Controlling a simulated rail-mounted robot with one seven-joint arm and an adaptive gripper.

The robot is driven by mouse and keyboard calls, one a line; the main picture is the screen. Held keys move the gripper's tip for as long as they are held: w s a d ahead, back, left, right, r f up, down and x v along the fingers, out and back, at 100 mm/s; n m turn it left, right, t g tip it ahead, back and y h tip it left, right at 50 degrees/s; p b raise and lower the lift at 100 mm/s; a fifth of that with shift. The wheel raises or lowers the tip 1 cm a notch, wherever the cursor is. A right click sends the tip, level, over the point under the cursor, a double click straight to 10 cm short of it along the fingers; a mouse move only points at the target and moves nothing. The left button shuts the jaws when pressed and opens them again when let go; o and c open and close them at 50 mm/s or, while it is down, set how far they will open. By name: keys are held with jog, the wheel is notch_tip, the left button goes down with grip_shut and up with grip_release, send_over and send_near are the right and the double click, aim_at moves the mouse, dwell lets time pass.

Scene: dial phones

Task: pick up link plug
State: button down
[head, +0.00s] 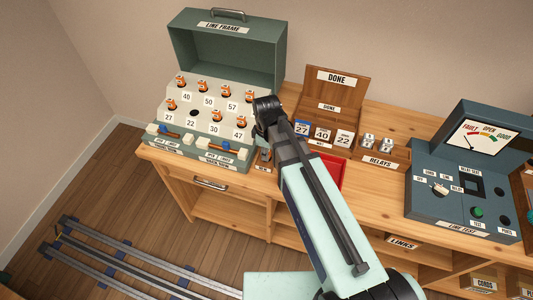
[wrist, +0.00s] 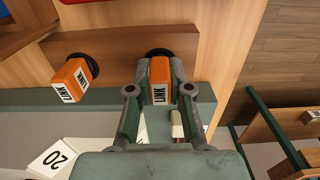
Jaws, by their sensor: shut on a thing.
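In the wrist view, an orange link plug (wrist: 160,75) with a white LINK label stands between the two fingers of my gripper (wrist: 159,90). The fingers close on it from both sides. A second orange link plug (wrist: 74,80) lies to the left, apart from the gripper. In the head view, my fingertips and the held plug are too small or hidden to make out, by the right side of the line frame (head: 226,60).
Several orange plugs sit on the line frame's stepped panel. Right of my arm stand a wooden DONE box (head: 336,78), number tags, a relays tray (head: 382,157) and the line test box (head: 462,200). A red tray (head: 334,176) lies partly behind my arm.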

notch_tip(320, 180, up, 20)
jog(key=b, duration=0.3)
jog(key=shift+f+b, duration=0.25)
jog(key=shift+b, duration=0.15)
jog(key=shift+r+p, duration=0.1)
jog(key=shift+p, duration=0.2)
dwell(0.6)
